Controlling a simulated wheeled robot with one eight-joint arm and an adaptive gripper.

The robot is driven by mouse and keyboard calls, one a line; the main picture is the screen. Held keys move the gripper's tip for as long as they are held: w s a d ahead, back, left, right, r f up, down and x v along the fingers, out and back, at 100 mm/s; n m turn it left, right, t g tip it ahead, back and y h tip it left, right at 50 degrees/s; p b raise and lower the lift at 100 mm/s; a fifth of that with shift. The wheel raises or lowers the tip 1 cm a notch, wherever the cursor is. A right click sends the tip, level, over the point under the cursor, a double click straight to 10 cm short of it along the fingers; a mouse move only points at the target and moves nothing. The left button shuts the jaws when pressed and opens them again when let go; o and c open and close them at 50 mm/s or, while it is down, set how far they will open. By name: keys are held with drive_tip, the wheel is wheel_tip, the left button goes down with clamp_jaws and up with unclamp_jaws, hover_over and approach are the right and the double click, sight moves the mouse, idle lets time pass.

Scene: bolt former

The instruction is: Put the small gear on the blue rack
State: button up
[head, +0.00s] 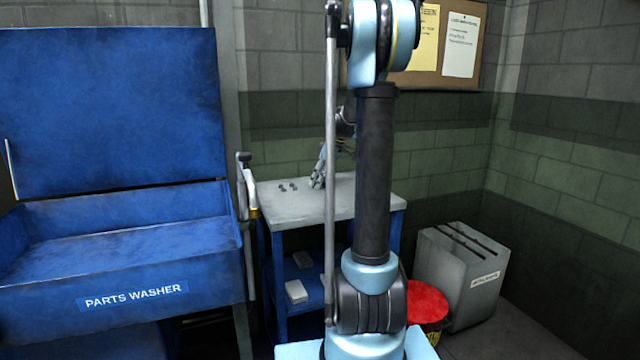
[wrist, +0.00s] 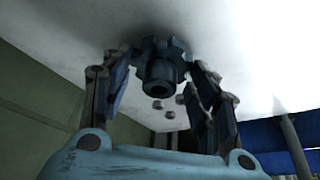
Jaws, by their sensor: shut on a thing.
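A small dark gear (wrist: 160,72) with a protruding hub sits between the fingers of my gripper (wrist: 155,78) in the wrist view. The fingers are shut on it, close to a pale grey top surface. Any gap between gear and surface cannot be told. In the head view my gripper (head: 318,178) is at the grey top of a blue-framed stand (head: 277,275), partly behind my arm. The gear is not clear in that view. The stand's blue frame is the only rack-like blue thing I see; it has a lower shelf.
Several small dark pieces (head: 287,187) lie on the grey top (head: 285,208), left of my gripper. Pale blocks (head: 296,291) lie on the lower shelf. A blue parts washer (head: 120,265) stands left. A red-topped bin (head: 427,303) and a grey slotted box (head: 458,275) stand right.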

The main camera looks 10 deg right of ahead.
drive_tip(key=shift+f, duration=0.45)
drive_tip(key=o, duration=1.4)
drive_tip(key=shift+o, duration=0.2)
drive_tip(key=v, duration=1.2)
